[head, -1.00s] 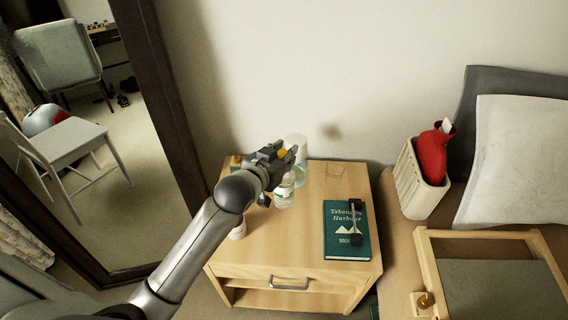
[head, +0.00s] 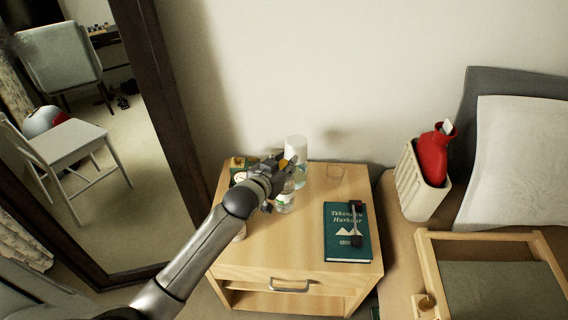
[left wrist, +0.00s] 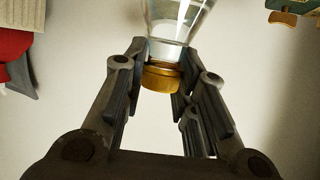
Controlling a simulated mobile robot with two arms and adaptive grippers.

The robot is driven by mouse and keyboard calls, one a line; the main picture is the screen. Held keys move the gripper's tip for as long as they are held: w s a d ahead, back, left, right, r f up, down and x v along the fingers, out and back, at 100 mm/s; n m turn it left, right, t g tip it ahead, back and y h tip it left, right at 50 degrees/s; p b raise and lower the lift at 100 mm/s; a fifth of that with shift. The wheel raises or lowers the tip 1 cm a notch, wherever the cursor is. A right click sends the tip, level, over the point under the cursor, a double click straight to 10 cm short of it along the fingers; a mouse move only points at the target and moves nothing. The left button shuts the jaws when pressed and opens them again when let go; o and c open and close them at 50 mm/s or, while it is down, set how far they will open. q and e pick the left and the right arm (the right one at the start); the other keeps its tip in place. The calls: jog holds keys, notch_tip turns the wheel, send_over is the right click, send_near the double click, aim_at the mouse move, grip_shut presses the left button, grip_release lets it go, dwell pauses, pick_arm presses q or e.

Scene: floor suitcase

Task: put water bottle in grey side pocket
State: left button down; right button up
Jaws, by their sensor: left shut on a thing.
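In the left wrist view, which looks upside down, the clear body (left wrist: 180,20) runs up from the cap between the fingers. The bottle looks upright; I cannot tell whether its base touches the nightstand. I cannot make out a grey side pocket in either view. My right gripper is not in view.
A cream basket (head: 418,185) with a red bottle (head: 434,155) and a wooden tray (head: 480,236) stand right. A mirror frame (head: 165,110) borders the left.

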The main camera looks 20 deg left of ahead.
pick_arm(q)
jog(key=c, duration=1.2)
grip_release()
jog(key=shift+o, duration=0.2)
